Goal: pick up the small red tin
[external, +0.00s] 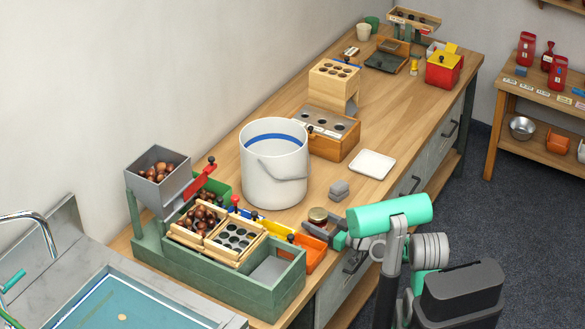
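A small round tin with a tan-gold lid (318,214) is at the workbench's front edge side, right of the white bucket. Its side wall is mostly hidden, so I cannot confirm that it is red. My gripper (320,225) reaches in from the right, low over the bench, with its dark fingers beside the tin. The fingers seem to lie on either side of the tin, but I cannot tell whether they touch it or are shut on it.
A white bucket (262,185) stands left of the tin. An orange scoop-like part (312,255) and the green crate (200,270) are in front. A red box with a yellow lid (441,72) stands far back.

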